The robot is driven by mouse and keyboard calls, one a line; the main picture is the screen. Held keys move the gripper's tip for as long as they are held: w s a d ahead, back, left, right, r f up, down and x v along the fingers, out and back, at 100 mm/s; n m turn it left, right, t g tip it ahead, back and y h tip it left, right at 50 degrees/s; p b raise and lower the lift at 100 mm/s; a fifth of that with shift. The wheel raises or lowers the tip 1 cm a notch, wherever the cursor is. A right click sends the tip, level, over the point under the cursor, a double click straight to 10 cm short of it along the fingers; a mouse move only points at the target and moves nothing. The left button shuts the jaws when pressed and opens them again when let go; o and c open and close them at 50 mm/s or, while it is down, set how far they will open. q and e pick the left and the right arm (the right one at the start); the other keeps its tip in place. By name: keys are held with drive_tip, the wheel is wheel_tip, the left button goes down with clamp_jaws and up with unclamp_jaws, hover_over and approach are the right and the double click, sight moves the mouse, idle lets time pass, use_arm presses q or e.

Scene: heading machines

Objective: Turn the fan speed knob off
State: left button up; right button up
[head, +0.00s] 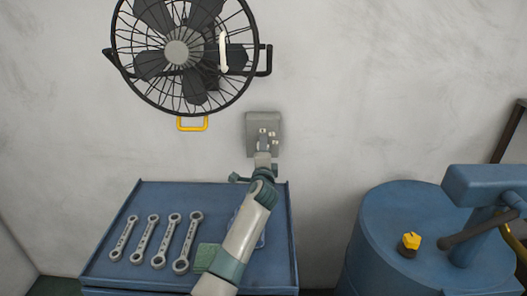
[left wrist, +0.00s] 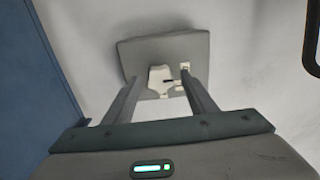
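A grey control box (head: 257,121) is mounted on the wall below the fan (head: 177,52). It also shows in the left wrist view (left wrist: 165,50), tilted, with a pale knob-like piece (left wrist: 160,76) on its face and a smaller white fitting beside it. My left gripper (head: 264,141) is at the lower part of the box. In the left wrist view its two fingers (left wrist: 160,82) are apart, with the pale piece between them. I cannot tell whether the fingers touch it, nor how the knob is set. My right gripper is not in view.
At right is a blue drum-shaped machine (head: 385,225) with a yellow knob (head: 411,241). The wall between box and machine is clear.

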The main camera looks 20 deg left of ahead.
use_arm(q)
drive_tip(key=b+v, duration=0.2)
drive_tip(key=v, duration=1.5)
drive_tip(key=shift+s+b, duration=0.25)
drive_tip(key=shift+b, duration=0.05)
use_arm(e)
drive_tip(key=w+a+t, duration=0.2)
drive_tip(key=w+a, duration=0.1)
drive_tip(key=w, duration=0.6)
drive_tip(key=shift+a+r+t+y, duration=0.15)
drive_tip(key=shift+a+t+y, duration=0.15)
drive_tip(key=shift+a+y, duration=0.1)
use_arm(q)
drive_tip(key=shift+r, duration=0.1)
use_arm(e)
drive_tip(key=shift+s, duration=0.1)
